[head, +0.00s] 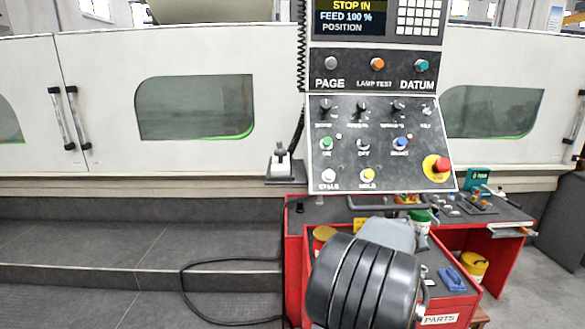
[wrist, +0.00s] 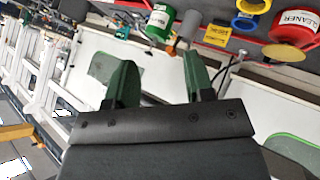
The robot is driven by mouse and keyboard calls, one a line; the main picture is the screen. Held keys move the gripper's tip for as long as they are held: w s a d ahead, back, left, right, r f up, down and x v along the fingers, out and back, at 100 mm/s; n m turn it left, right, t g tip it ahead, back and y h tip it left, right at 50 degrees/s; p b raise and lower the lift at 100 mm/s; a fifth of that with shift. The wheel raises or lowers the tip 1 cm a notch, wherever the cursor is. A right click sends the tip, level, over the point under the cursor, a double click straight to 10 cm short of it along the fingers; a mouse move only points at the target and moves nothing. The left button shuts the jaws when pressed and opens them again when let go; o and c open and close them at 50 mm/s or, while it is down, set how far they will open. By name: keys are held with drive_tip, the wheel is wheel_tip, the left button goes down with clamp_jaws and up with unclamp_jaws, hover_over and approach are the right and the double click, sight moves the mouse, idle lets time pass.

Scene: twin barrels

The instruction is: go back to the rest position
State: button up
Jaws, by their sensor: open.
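My gripper shows in the wrist view (wrist: 158,66), with two green fingers standing wide apart and nothing visible between them. In the head view my dark ribbed arm link rises at the bottom, in front of the red cart, and my gripper cannot be made out there. The control panel (head: 340,172) hangs above and behind the arm, with labelled knobs, buttons and a red emergency button (head: 442,165). Its screen (head: 350,17) reads "STOP IN FEED 100 % POSITION".
A white machine with doors (head: 100,100) spans the back. A black cable (head: 215,262) lies at left. The wrist view shows a green can (wrist: 160,22) and a red can (wrist: 295,27).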

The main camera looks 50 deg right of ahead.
drive_tip(key=w+a+f+n+t+y, duration=0.1)
drive_tip(key=w+a+y, duration=0.1)
drive_tip(key=w+a, duration=0.45)
drive_tip(key=w+a+f+y, duration=0.1)
drive_tip(key=w+a+y, duration=0.15)
drive_tip(key=a, duration=0.75)
drive_tip(key=w+a+f+n+t+y, duration=0.1)
drive_tip(key=w+a, duration=0.4)
drive_tip(key=a, duration=0.3)
drive_tip(key=w+a+r+n+t+y, duration=0.1)
drive_tip(key=a+n, duration=0.3)
drive_tip(key=a, duration=0.9)
drive_tip(key=w+a+r+n+t+y, duration=0.1)
drive_tip(key=a+n+y, duration=0.2)
drive_tip(key=a, duration=1.1)
drive_tip(key=shift+w+a+n, duration=0.15)
drive_tip(key=shift+n, duration=0.25)
drive_tip(key=shift+r, duration=0.1)
drive_tip(key=shift+c, duration=0.5)
